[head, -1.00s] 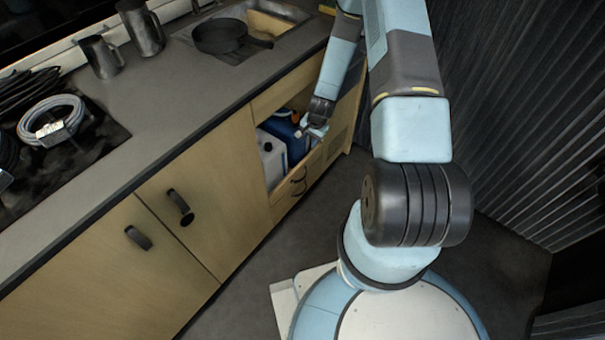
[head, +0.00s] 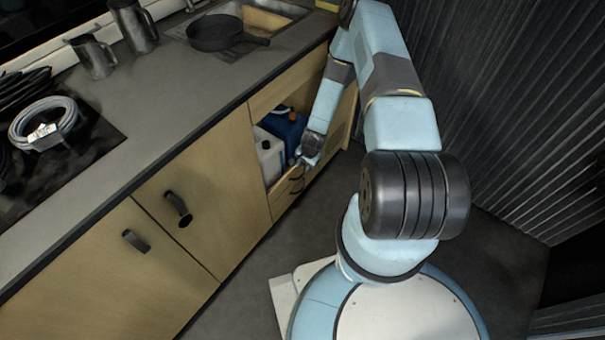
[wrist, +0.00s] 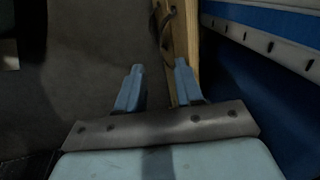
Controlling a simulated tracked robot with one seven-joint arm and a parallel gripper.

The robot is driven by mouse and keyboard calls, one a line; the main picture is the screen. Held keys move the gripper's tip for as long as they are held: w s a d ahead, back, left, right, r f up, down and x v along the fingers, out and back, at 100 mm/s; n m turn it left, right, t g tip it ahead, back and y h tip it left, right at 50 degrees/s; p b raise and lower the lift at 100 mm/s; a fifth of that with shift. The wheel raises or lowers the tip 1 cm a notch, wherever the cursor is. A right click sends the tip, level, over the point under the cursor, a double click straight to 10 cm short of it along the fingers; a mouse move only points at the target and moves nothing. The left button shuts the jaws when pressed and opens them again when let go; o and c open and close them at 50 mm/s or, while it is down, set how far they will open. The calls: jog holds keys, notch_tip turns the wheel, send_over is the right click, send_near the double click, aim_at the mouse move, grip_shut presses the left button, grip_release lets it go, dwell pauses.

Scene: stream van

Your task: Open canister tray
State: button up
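The canister tray (head: 283,200) is a low wooden pull-out front with a dark handle (head: 296,184), in the open bay of the cabinet. A white canister (head: 270,157) and a blue canister (head: 287,132) stand behind this front. My gripper (head: 302,163) is at the tray front, just above the handle, and partly covers it. In the wrist view my gripper (wrist: 159,68) is open, with nothing between its fingers. The curved handle (wrist: 165,28) and wooden tray edge (wrist: 188,30) lie beyond the fingertips. I cannot tell whether a finger touches the tray.
Two cabinet doors with black handles (head: 136,240) are shut at the left. The counter (head: 165,95) above carries a pan (head: 215,33), metal jugs and a coiled cable (head: 43,124). Dark floor (head: 258,255) is free before the cabinet. A ribbed wall (head: 500,110) stands at the right.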

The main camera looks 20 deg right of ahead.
aim_at(301, 176)
jog(key=f, duration=0.5)
jog(key=w+a+f, duration=0.1)
jog(key=f, duration=0.1)
jog(key=shift+f, duration=0.15)
jog(key=shift+w, duration=0.1)
grip_shut()
dwell(1.2)
